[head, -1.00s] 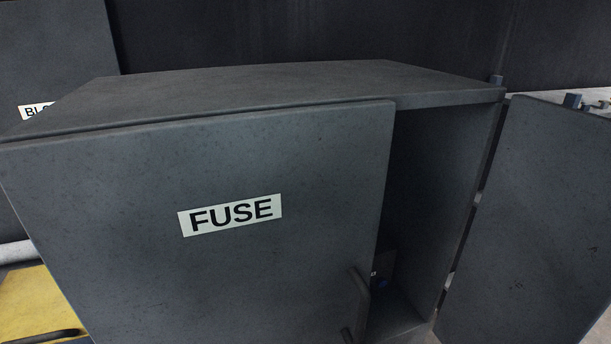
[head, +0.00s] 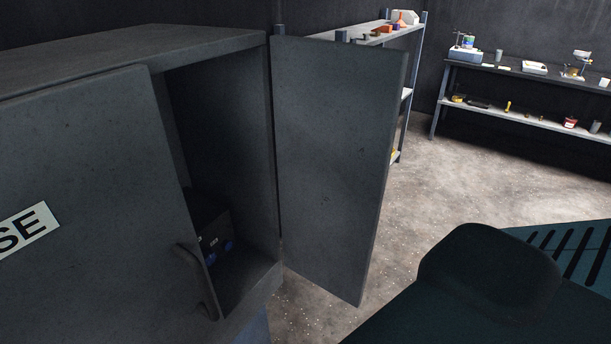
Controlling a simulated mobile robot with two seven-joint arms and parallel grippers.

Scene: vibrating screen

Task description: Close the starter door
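A dark grey cabinet (head: 215,40) fills the left side of the head view. Its left door (head: 90,190), with a partly cut-off label ending in "SE", covers the left part of the front and has a dark bar handle (head: 202,285). Its right door (head: 332,165) stands swung open to the right, and no label shows on the face I see. Whether this is the starter door cannot be read. The cabinet's right part is exposed, with a dark unit with blue parts (head: 218,250) inside. Neither of my grippers is in view.
A dark teal rounded body (head: 485,275) with a slotted panel (head: 575,245) fills the lower right. A shelf rack (head: 407,95) stands behind the open door. A bench (head: 540,120) with several items is along the back wall. Bare floor (head: 450,190) lies between.

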